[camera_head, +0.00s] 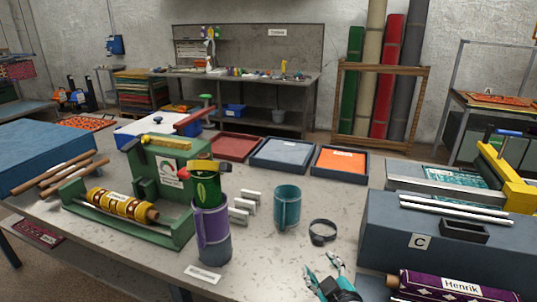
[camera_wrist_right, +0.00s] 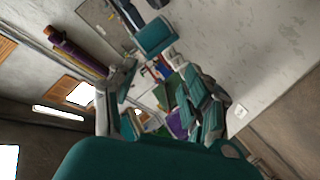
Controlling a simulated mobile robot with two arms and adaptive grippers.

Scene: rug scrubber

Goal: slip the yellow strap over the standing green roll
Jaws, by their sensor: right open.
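The green roll (camera_head: 206,191) stands upright in a purple cup-shaped holder (camera_head: 213,238) on the table. A yellow and dark strap (camera_head: 207,166) sits at the top of the roll; it looks like a band around its upper end, slightly tilted, but I cannot tell how fully it encircles it. My right gripper (camera_head: 322,270) is open and empty, low at the front of the table, to the right of the roll and apart from it. In the right wrist view its fingers (camera_wrist_right: 160,100) are spread with nothing between them. My left gripper is not in view.
A dark ring-shaped strap (camera_head: 322,231) lies on the table just beyond my right gripper. An empty-looking teal holder (camera_head: 287,208) stands behind it. A green machine with a yellow roll (camera_head: 122,206) is at left, a grey-blue box (camera_head: 400,238) at right. White blocks (camera_head: 240,212) lie between the holders.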

